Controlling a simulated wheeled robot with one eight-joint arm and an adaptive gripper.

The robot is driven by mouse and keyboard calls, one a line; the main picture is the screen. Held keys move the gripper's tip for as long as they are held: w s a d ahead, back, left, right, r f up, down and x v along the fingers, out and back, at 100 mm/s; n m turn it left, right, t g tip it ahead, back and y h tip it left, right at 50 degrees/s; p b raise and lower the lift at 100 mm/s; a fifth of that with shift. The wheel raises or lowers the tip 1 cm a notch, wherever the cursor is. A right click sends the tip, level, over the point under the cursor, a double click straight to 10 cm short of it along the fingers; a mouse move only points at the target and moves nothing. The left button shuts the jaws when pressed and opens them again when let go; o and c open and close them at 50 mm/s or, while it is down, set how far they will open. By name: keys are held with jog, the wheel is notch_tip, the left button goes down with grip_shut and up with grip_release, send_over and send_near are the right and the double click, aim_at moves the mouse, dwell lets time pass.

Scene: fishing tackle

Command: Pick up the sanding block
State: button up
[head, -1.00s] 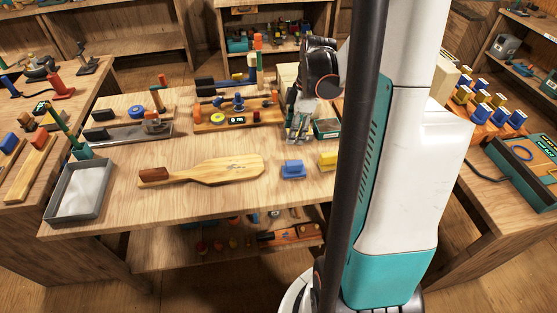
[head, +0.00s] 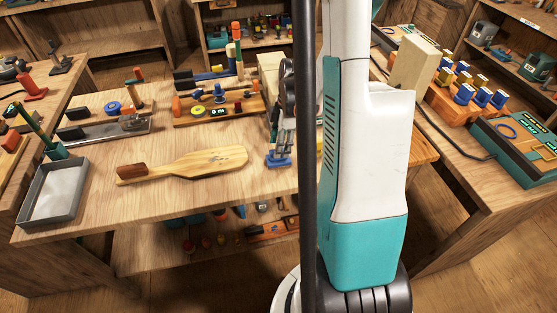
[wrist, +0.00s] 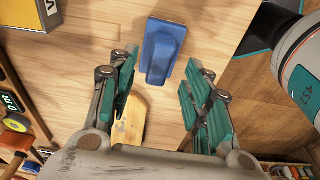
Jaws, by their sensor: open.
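A blue block with a raised grip (wrist: 163,48), which looks like the sanding block, lies on the wooden workbench. In the wrist view it sits at top centre, just beyond and between my fingertips. My gripper (wrist: 162,72) is open and empty, its teal-padded fingers spread either side. In the head view the blue block (head: 278,161) shows just below my gripper (head: 279,146), partly hidden by it.
A wooden paddle (head: 205,163) with a brown-ended handle lies left of the blue block. A grey tray (head: 31,218) stands at the bench's left end. A wooden rack with coloured parts (head: 190,119) stands behind. The bench edge is close on the blue block's near side.

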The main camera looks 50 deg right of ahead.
jog(key=f, duration=0.2)
jog(key=f+b, duration=0.1)
jog(key=shift+w+a+f, duration=0.2)
jog(key=shift+f, duration=0.2)
grip_shut()
jog(key=shift+r, duration=0.2)
notch_tip(320, 180, up, 20)
jog(key=p, duration=0.6)
jog(key=shift+p, duration=0.35)
jog(key=shift+f, duration=0.15)
